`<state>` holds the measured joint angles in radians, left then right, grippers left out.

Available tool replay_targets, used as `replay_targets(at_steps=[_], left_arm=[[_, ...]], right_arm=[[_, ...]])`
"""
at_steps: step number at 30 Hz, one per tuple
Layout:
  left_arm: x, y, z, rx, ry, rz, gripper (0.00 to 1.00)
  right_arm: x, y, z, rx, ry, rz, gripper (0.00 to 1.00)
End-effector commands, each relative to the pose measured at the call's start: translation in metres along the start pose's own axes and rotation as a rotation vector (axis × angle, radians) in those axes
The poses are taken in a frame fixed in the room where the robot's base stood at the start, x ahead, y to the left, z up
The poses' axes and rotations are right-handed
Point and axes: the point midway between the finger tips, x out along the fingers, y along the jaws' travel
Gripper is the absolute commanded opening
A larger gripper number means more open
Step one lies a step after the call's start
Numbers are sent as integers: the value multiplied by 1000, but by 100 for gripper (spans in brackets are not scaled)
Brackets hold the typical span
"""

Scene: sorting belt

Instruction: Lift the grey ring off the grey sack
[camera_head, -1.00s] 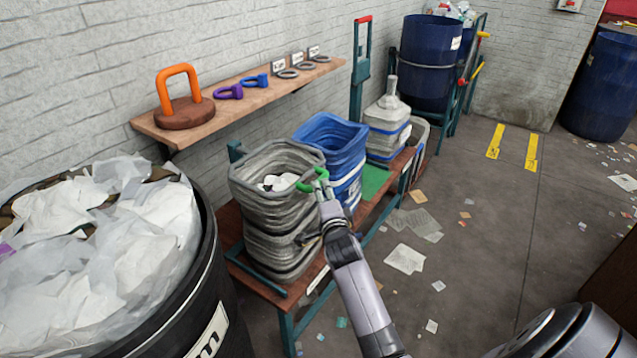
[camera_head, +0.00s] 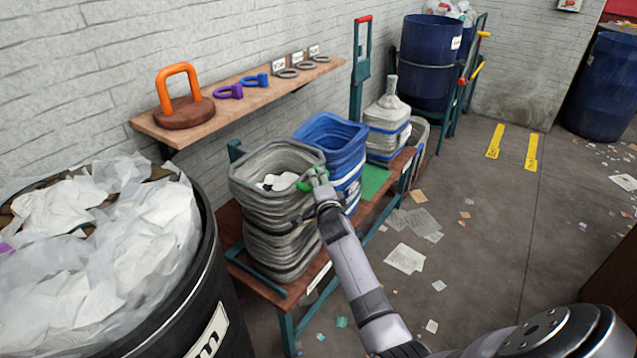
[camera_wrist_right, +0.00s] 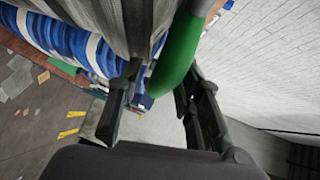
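The grey sack (camera_head: 280,238) is a tall, ribbed, open-topped sack on a low bench, with white scraps (camera_head: 277,182) inside. A light grey band runs along its top edge (camera_head: 262,150); I cannot tell clearly whether this is a separate ring. A green curved handle (camera_head: 304,187) sits at the rim's right side. My right gripper (camera_head: 319,178) is at this handle. In the right wrist view, its fingers (camera_wrist_right: 158,88) stand apart on both sides of the green handle (camera_wrist_right: 181,55), with a gap showing. My left gripper is not in view.
A blue sack (camera_head: 335,138) stands close beside the grey one, with a white sack (camera_head: 388,120) behind. A wooden shelf (camera_head: 225,106) above holds an orange-handled weight (camera_head: 180,98) and several small rings. A black bin (camera_head: 215,325) is at left. Paper litters the open floor.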

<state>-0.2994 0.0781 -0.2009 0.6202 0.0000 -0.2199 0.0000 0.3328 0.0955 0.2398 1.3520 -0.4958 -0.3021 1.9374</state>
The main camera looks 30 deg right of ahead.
Motion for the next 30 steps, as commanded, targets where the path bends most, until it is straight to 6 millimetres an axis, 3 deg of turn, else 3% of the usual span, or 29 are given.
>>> replay_targets(at_steps=[13, 30], left_arm=[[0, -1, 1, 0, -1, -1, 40], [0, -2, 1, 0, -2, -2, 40]], right_arm=[[0, 0, 0, 1, 0, 1, 1], [0, 1, 0, 2, 0, 3, 0]])
